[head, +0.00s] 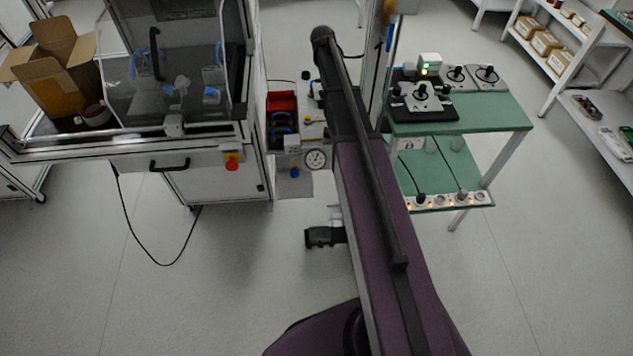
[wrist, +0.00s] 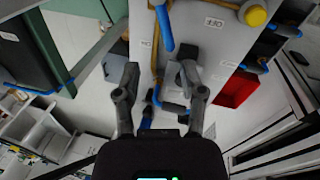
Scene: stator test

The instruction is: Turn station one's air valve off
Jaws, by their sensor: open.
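In the wrist view, my gripper (wrist: 158,78) is open, with its two dark fingers spread in front of a light panel. A blue lever-like bar (wrist: 165,30) lies on the panel beyond the fingertips, beside a brass-coloured pipe. It may be the air valve's handle; I cannot tell for sure. An OFF label (wrist: 214,22) is to its right. A grey part and a blue bent tube (wrist: 172,106) show between the fingers. Contact cannot be made out. In the head view, a blue knob (head: 294,172) sits beside a round gauge (head: 316,158). My arm hides much of the panel there.
A red bin (head: 282,102) stands left of the panel; it also shows in the wrist view (wrist: 236,88). An enclosed machine (head: 205,160) with a red stop button is at left. A green table (head: 505,115) with devices is at right. The foreground floor is clear.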

